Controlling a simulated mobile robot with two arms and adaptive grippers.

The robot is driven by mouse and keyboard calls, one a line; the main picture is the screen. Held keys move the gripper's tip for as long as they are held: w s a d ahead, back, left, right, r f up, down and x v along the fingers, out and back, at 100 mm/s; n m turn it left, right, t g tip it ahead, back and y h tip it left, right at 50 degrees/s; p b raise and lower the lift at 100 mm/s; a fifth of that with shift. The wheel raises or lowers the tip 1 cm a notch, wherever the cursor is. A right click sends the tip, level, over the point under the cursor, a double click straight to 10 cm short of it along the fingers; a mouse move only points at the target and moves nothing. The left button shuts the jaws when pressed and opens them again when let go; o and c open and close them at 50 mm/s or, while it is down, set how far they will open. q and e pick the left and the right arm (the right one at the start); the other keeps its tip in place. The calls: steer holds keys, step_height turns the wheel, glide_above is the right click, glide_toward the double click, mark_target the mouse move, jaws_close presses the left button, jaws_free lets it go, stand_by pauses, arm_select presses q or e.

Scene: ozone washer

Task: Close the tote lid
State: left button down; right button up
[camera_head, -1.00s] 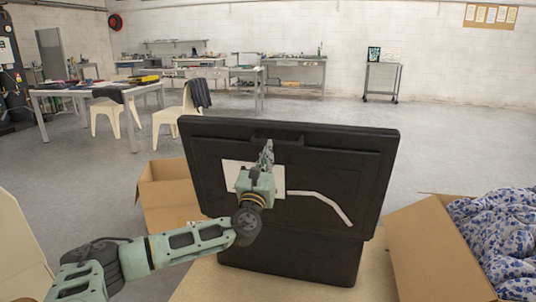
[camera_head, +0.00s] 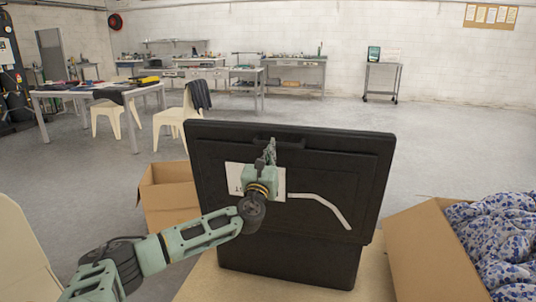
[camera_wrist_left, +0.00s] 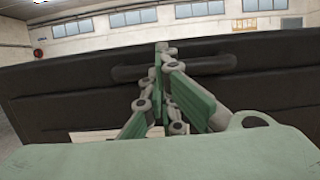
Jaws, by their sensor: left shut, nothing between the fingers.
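The black tote lid (camera_head: 330,165) stands raised and tilted in the middle of the head view, with a white label and a pale strip on the side facing me. The tote's black body (camera_head: 290,260) shows below it; its inside is hidden. My left gripper (camera_head: 269,148) is shut and empty, in front of the lid's upper middle by a dark handle (camera_head: 283,141). In the left wrist view the closed fingers (camera_wrist_left: 162,62) point at the lid (camera_wrist_left: 270,75) by this handle; I cannot tell if they touch. My right gripper is not in view.
The tote stands on a tan surface (camera_head: 200,284). An open cardboard box (camera_head: 165,200) is at its left, and another box (camera_head: 430,255) with blue-flowered cloth (camera_head: 500,235) is at its right. Tables and chairs stand far behind; the floor between is clear.

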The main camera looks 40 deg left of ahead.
mark_target(275, 135)
arm_select(q)
steer(key=w+r, duration=0.1)
steer(key=w+a+r+p, duration=0.1)
steer(key=shift+w+a+p, duration=0.25)
steer(key=shift+w+p, duration=0.05)
steer(key=shift+g+h, duration=0.3)
steer(key=shift+g, duration=0.1)
steer(key=x, duration=0.6)
steer(key=shift+f, duration=0.1)
steer(key=shift+g, duration=0.5)
steer(key=p+x, duration=0.2)
steer(key=x, duration=0.3)
steer(key=shift+w, duration=0.25)
steer(key=shift+w+h, duration=0.15)
steer(key=shift+h, duration=0.15)
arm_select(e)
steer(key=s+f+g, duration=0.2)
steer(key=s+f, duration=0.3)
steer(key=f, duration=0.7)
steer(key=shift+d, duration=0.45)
